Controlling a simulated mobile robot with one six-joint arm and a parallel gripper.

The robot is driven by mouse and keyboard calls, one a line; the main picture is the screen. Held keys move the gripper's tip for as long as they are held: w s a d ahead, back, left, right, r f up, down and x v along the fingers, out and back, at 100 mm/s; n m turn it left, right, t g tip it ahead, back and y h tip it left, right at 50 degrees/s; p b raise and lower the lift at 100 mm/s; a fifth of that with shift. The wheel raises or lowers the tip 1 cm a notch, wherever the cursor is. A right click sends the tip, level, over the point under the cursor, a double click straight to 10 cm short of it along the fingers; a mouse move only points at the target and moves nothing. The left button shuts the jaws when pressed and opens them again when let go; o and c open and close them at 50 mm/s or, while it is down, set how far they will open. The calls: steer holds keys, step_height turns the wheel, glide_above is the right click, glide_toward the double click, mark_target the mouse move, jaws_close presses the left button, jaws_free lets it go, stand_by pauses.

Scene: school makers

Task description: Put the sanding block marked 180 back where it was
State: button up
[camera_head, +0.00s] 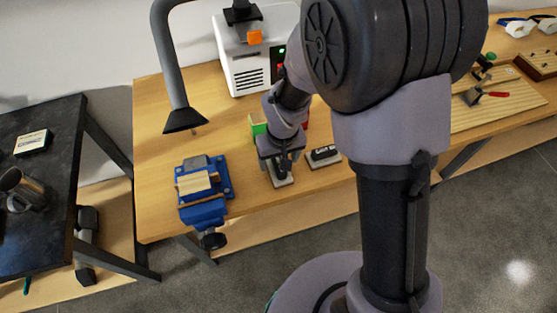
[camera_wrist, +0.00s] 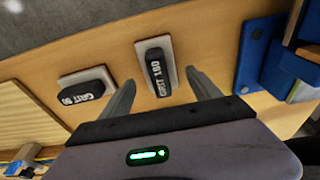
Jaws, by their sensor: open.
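The sanding block marked 180 (camera_wrist: 158,68) has a black grip with white letters on a pale base. It lies on the wooden bench, and in the head view it shows partly under my gripper (camera_head: 281,170). In the wrist view my open gripper (camera_wrist: 163,84) has one finger on each side of the block's near end, with gaps visible. A second sanding block (camera_wrist: 84,90), whose number is hard to read, lies to the left in the wrist view. In the head view it is just right of my gripper (camera_head: 325,156).
A blue vise (camera_head: 203,190) stands left of my gripper, near the bench's front edge. A white machine (camera_head: 250,50) and a grey extraction arm (camera_head: 172,60) stand behind. A green box (camera_head: 258,124) is close behind my gripper. A dark table (camera_head: 50,215) stands at far left.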

steer(key=s+d+r+m+t+p, duration=0.1)
steer(key=s+d+r+m+p, duration=0.15)
steer(key=r, duration=0.75)
steer(key=s+d+r+m+p, duration=0.1)
steer(key=s+d+r, duration=0.15)
steer(key=r, duration=0.75)
steer(key=s+d+r+m+t+y, duration=0.1)
steer(key=s+d+r+m+t, duration=0.2)
steer(key=s+r, duration=0.5)
steer(key=s+m, duration=0.1)
steer(key=s, duration=0.3)
steer(key=shift+d+r+y, duration=0.2)
steer(key=shift+y, duration=0.1)
